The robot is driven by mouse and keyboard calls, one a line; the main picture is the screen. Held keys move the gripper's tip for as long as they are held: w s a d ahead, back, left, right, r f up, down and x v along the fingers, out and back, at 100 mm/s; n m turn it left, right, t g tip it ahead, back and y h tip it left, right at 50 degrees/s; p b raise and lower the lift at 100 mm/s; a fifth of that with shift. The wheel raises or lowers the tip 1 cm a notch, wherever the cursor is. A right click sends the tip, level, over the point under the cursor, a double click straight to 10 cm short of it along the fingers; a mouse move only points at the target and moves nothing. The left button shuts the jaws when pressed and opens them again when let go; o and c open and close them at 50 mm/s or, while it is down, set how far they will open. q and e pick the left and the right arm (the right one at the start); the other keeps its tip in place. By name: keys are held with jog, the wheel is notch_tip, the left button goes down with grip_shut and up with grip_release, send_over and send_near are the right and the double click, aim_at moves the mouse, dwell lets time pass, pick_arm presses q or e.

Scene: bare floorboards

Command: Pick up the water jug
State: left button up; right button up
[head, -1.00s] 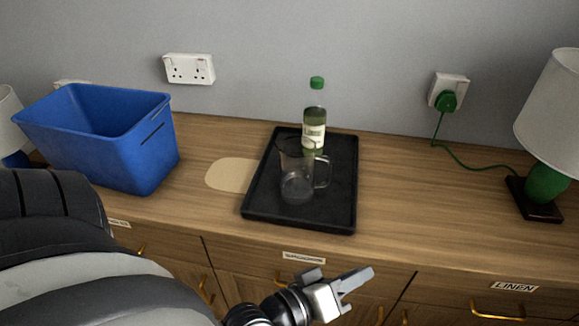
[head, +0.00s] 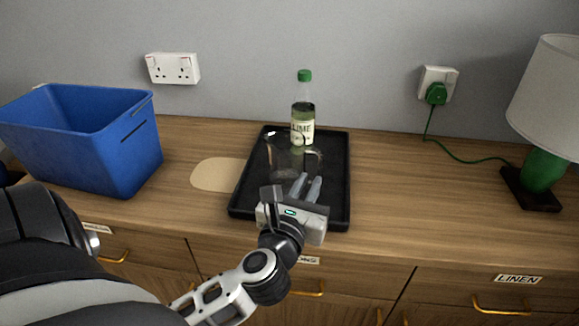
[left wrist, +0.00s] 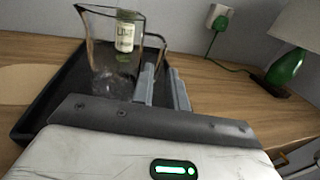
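The water jug (head: 277,160) is clear glass and stands upright on a black tray (head: 341,200). Its handle (head: 321,157) points right in the head view. In the left wrist view the jug (left wrist: 104,62) is large, with its handle just beyond the fingertips. My left gripper (head: 309,181) is over the front of the tray, pointing away towards the jug's handle side. Its two fingers are parallel with a narrow gap and nothing visible between them. My right gripper is out of view.
A green-capped lime bottle (head: 303,115) stands behind the jug on the tray. A blue bin (head: 135,150) stands to the left, beside a beige oval mat (head: 215,175). A lamp (head: 544,170) with a green cord stands at right. The wooden top right of the tray is clear.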

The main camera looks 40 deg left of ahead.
aim_at(321, 162)
pick_arm(q)
jog(key=x, duration=0.2)
jog(key=shift+w+a, duration=0.15)
jog(key=shift+w, duration=0.25)
jog(key=shift+p+x, duration=0.3)
jog(key=shift+x, duration=2.3)
grip_shut()
jog(key=shift+r, duration=0.1)
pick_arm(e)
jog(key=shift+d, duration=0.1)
pick_arm(q)
jog(key=shift+r, duration=0.1)
jog(key=shift+r+p, duration=0.45)
jog(key=shift+r, duration=0.65)
jog(key=s+a+r+p, duration=0.4)
jog(key=s+a+r, duration=0.1)
jog(key=s+r, duration=0.5)
jog(key=shift+s+a+r, duration=0.3)
jog(key=shift+s+a, duration=0.1)
jog(key=shift+s, duration=0.85)
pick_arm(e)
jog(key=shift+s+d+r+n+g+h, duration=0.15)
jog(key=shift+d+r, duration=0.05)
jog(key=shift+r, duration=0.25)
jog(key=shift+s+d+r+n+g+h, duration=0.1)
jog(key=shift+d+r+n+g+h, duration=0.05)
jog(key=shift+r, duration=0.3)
